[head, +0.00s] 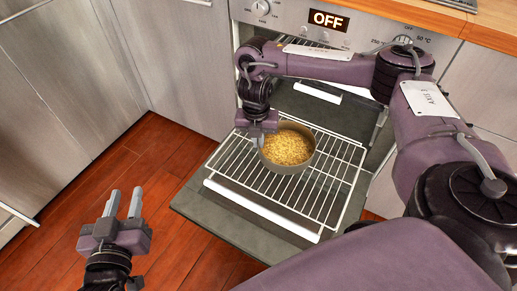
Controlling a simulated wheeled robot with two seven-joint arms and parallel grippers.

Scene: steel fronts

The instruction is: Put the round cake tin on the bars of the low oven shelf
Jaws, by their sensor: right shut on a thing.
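The round cake tin (286,168) has a grey-brown wall and is full of yellow crumbly food. It is upright over the middle of the pulled-out wire oven shelf (332,190). My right gripper (262,136) is shut on the tin's left rim. I cannot tell whether the tin's base touches the bars or hangs just above them. My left gripper (123,204) is open and empty, over the floor to the left of the oven door. The tin hides the bars beneath it.
The oven door (237,228) is folded down under the shelf. The oven panel (350,27) above reads OFF. My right arm crosses in front of the oven opening. Steel cabinets (62,70) stand at left; the wooden floor (165,185) there is clear.

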